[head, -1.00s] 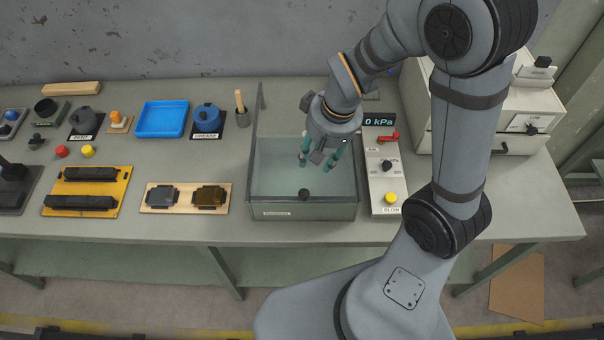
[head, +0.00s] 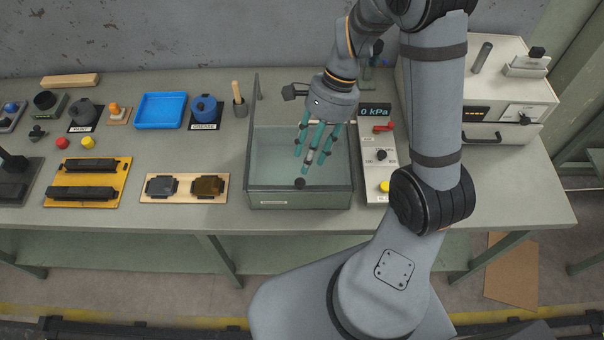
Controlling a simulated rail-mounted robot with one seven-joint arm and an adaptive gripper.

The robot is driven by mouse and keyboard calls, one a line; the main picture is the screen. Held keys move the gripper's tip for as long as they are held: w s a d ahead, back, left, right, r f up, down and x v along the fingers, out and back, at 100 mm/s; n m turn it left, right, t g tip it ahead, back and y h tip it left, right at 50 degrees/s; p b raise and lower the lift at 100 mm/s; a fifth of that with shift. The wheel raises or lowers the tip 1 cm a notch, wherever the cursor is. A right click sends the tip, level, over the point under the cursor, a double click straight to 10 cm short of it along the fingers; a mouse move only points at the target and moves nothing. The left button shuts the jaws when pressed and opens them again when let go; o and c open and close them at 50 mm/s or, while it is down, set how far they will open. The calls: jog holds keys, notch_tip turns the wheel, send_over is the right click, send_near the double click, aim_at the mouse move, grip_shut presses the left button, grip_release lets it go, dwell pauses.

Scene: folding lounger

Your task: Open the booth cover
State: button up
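The booth (head: 330,199) is a grey-green box on the bench with a clear cover (head: 270,160) over its top. The cover looks shut. A round black knob (head: 300,184) sits at the middle of its front edge. My gripper (head: 310,160) hangs over the cover with its teal fingers pointing down toward the knob. The fingers are spread apart with nothing between them. The fingertips are just behind the knob in the picture; I cannot tell their height above the cover.
A control panel (head: 376,170) with a "0 kPa" display, a red lever (head: 383,127) and a yellow button stands right of the booth. An upright post (head: 253,110) rises at its left. A mounted plate (head: 185,187), blue tray (head: 161,115) and grease pot (head: 206,110) lie further left.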

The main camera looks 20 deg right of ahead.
aim_at(300, 181)
jog(key=x, duration=0.7)
jog(key=shift+c, duration=1.1)
jog(key=c, duration=0.7)
jog(key=shift+r, duration=0.1)
grip_shut()
